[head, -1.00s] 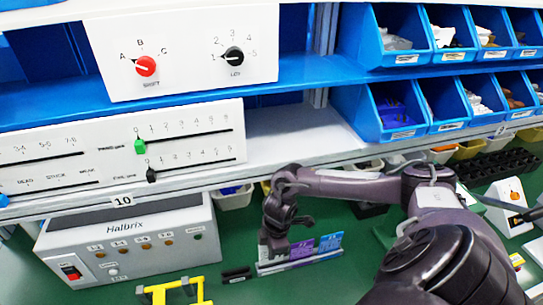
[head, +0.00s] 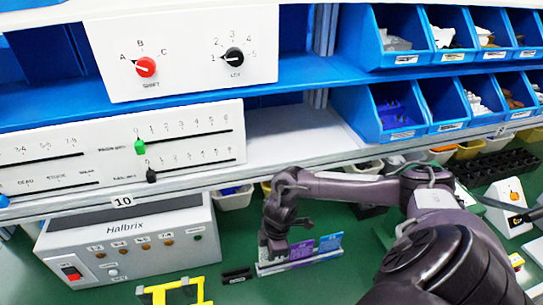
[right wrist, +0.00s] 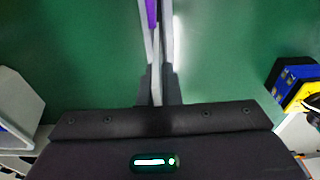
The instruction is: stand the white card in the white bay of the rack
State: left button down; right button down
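The rack (head: 262,271) is a low pale strip on the green bench. A purple card (head: 302,250) and a blue card (head: 330,242) stand in it. My right gripper (head: 274,252) is at the rack's left end, pointing down. In the right wrist view the fingers (right wrist: 158,88) close on a thin pale edge, which looks like the white card (right wrist: 157,94) seen edge-on. The purple card (right wrist: 152,14) lies in line beyond it. The white card's lower edge and the bay under it are hidden, so I cannot tell if it is seated. My left gripper is not in view.
A Halbrix box (head: 130,248) stands left of the rack, with a small black block (head: 237,275) between them. A yellow frame (head: 172,292) is at the front. A shelf with switch panels (head: 190,55) and blue bins (head: 395,110) hangs above.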

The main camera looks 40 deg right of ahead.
jog(key=shift+f+b, duration=0.85)
jog(key=shift+f, duration=0.7)
jog(key=c, duration=1.6)
grip_release()
jog(key=shift+o, duration=0.2)
jog(key=r, duration=0.5)
jog(key=d+r+b, duration=0.1)
jog(key=r, duration=0.1)
jog(key=shift+s+r, duration=0.25)
jog(key=shift+r, duration=0.15)
notch_tip(320, 180, up, 9)
jog(key=p, duration=0.9)
send_over(270, 264)
jog(key=d, duration=0.1)
jog(key=shift+s+d, duration=0.2)
jog(key=shift+s, duration=0.05)
